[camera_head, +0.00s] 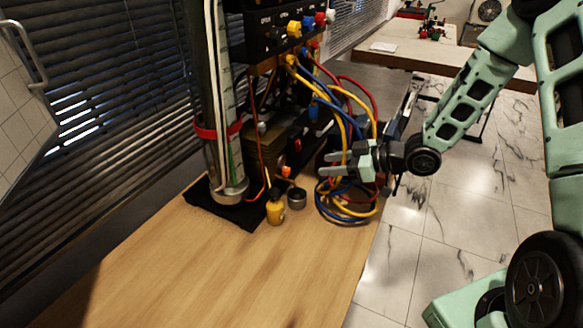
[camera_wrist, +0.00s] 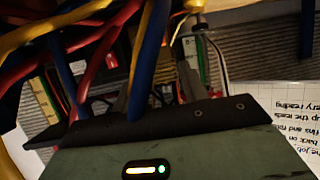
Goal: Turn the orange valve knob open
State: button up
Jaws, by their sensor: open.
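A small orange knob-like part (camera_head: 286,172) shows low at the front of the rig, above a small dark cup; another orange-red spot (camera_head: 298,144) shows just above it. I cannot tell for sure which is the valve knob. My gripper (camera_head: 324,164) is open and empty, level, its fingers pointing left toward these parts and apart from them in the head view. Coloured hoses hang around and behind the fingers. In the wrist view the fingers (camera_wrist: 162,85) are partly hidden by blue, red and yellow hoses, and no orange knob can be made out clearly.
Coloured hoses (camera_head: 345,203) loop down beside my gripper onto the wooden table (camera_head: 220,275). A yellow bottle (camera_head: 275,210) and a dark cup (camera_head: 297,198) stand before the rig. A tall clear column (camera_head: 213,100) stands left. The table front is clear.

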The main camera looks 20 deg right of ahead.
aim_at(289, 169)
jog(key=p+x, duration=0.1)
jog(key=x, duration=1)
jog(key=shift+w+a+f+p, duration=0.15)
jog(key=shift+w+a+p, duration=0.05)
jog(key=shift+a+p, duration=0.1)
grip_shut()
